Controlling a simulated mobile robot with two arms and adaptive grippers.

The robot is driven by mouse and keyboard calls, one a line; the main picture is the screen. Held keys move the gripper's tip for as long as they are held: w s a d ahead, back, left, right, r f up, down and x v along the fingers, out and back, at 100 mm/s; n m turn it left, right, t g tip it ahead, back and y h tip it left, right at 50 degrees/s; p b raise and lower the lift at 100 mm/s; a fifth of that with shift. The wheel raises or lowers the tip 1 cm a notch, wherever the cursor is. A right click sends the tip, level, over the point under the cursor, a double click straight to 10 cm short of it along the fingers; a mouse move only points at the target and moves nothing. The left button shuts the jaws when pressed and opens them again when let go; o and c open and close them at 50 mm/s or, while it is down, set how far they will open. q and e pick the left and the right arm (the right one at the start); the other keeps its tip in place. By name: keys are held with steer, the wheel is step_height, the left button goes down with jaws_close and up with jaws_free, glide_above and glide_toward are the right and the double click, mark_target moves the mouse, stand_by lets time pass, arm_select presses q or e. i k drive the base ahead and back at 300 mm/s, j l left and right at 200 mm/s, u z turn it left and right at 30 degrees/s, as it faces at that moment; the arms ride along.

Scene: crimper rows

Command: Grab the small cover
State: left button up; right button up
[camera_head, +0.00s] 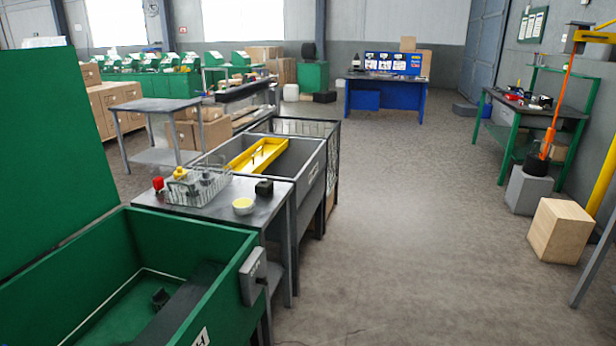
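I cannot tell for sure which thing is the small cover. A small dark block (264,187) stands on the right part of the grey-topped table (218,210). Another small dark piece (160,298) lies inside the open green bin (215,287) at the lower left. Neither of my grippers is in view.
A wire basket (197,187), a bowl with yellow contents (243,205) and a red item (158,184) share the table. Behind it is a grey tub (308,165) with a yellow tray (258,155). A wooden box (560,230) stands at right. The middle floor (420,200) is clear.

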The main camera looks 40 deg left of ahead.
mark_target(264, 187)
steer(key=i+j+u, duration=0.1)
steer(key=i+u, duration=0.35)
steer(key=i, duration=0.3)
steer(key=i+l+u, duration=0.15)
steer(key=i+u, duration=0.3)
steer(key=i, duration=0.3)
